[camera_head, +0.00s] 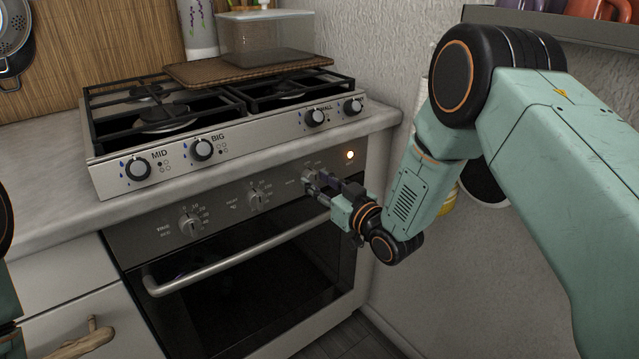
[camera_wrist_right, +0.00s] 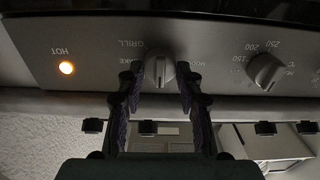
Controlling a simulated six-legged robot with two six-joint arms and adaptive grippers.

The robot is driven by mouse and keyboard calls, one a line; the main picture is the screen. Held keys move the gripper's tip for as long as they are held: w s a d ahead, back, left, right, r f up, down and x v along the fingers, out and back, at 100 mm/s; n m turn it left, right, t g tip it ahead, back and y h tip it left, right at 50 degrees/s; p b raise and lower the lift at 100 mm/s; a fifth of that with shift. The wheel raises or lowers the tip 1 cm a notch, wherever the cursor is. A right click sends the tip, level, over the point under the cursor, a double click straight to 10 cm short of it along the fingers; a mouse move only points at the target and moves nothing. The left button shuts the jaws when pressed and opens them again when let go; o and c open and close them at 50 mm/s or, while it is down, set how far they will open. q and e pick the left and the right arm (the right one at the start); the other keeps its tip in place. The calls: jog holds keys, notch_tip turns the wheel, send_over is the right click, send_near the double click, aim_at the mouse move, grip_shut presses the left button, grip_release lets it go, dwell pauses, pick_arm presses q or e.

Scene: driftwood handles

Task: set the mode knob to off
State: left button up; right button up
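The mode knob (camera_head: 308,176) is the rightmost of the knobs on the oven's control panel, partly hidden by my right gripper in the head view. The right wrist view is upside down and shows the grey knob (camera_wrist_right: 159,71) with "MODE" and "GRILL" lettering around it. My right gripper (camera_head: 322,186) is at the panel. In the wrist view, the fingers of my right gripper (camera_wrist_right: 161,79) stand on either side of the knob, with narrow gaps showing, so it looks open around it. My left gripper is out of view; only part of my left arm shows.
The temperature knob (camera_head: 256,197) and timer knob (camera_head: 190,222) sit left of the mode knob. An orange hot light (camera_head: 350,155) glows to its right. The oven door handle (camera_head: 235,262) runs below, and the gas hob (camera_head: 215,120) is above. A wall stands close on the right.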

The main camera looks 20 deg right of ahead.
jog(key=o, duration=0.4)
jog(key=v, duration=1.2)
jog(key=shift+r, duration=0.1)
jog(key=s+f+m+g+h, duration=0.4)
jog(key=s+f+g, duration=0.5)
jog(key=s+f, duration=0.7)
jog(key=s+f+g, duration=0.2)
jog(key=s, duration=0.4)
jog(key=s+f+g+h+p, duration=0.1)
jog(key=s+f+g, duration=0.2)
jog(key=s, duration=0.4)
jog(key=s+f+g+h, duration=0.1)
jog(key=s+f+g, duration=0.1)
jog(key=s, duration=0.5)
jog(key=shift+a+f+m+g+p, duration=0.2)
jog(key=shift+f+m+g+p, duration=0.1)
jog(key=shift+g+p, duration=0.15)
